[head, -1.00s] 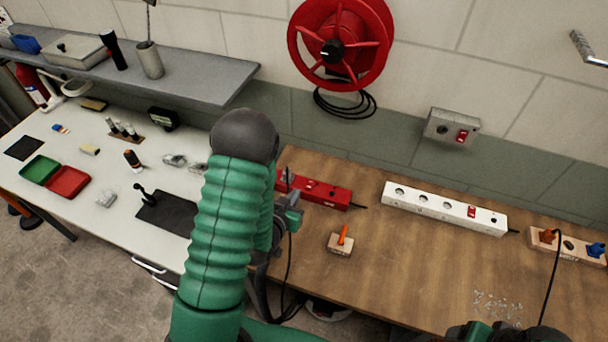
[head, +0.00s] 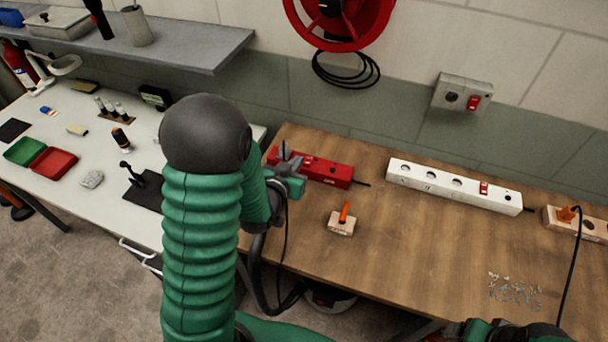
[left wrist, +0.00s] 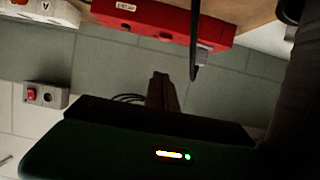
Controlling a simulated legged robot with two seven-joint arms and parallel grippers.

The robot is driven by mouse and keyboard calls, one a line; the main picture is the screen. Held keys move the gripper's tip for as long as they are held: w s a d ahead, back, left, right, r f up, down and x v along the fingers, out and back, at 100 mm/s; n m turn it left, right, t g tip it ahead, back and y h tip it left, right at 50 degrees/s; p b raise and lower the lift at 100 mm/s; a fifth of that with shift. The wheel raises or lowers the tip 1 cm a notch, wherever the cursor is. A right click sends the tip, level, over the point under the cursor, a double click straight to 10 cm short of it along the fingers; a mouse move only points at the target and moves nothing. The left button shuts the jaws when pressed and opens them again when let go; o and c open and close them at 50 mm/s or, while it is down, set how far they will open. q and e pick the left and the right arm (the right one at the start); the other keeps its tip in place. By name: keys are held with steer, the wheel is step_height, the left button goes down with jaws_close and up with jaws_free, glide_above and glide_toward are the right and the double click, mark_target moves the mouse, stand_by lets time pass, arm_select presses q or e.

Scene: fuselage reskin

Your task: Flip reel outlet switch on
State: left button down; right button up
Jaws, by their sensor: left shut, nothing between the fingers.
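A grey outlet box (head: 462,94) with a dark round socket and a red switch (head: 473,103) is on the wall, below and right of the red reel (head: 342,18). Both box (left wrist: 45,95) and switch show at the left of the left wrist view. Which way the switch is tipped is too small to tell. My left gripper (head: 290,163) is shut and empty, over the left end of the red power strip (head: 325,172) in the picture, well left of the box. Its fingers (left wrist: 163,90) point at the wall in the wrist view, apart from the box. My right gripper's fingers are not visible.
A white power strip (head: 455,187) lies on the wooden bench (head: 400,260) below the box. A wooden block with an orange peg (head: 342,222) stands in front of the red strip. Black cable (head: 345,72) hangs under the reel. The wall around the box is clear.

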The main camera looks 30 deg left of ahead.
arm_select(q)
steer(key=b, duration=0.1)
glide_above(305, 163)
steer(key=s+d, duration=0.1)
steer(key=s, duration=0.1)
step_height(305, 163, down, 2)
steer(key=f+b, duration=0.1)
steer(key=f, duration=0.1)
steer(key=f+b, duration=0.1)
steer(key=f, duration=0.1)
steer(key=shift+w+a+f+b, duration=0.1)
steer(key=shift+w+a+b, duration=0.15)
steer(key=shift+b, duration=0.1)
steer(key=shift+s+f, duration=0.1)
steer(key=shift+d, duration=0.25)
steer(key=shift+f+b, duration=0.2)
steer(key=shift+b, duration=0.15)
steer(key=shift+s, duration=0.15)
steer(key=shift+r, duration=0.15)
steer(key=shift+r+p, duration=0.6)
steer(key=shift+r, duration=0.1)
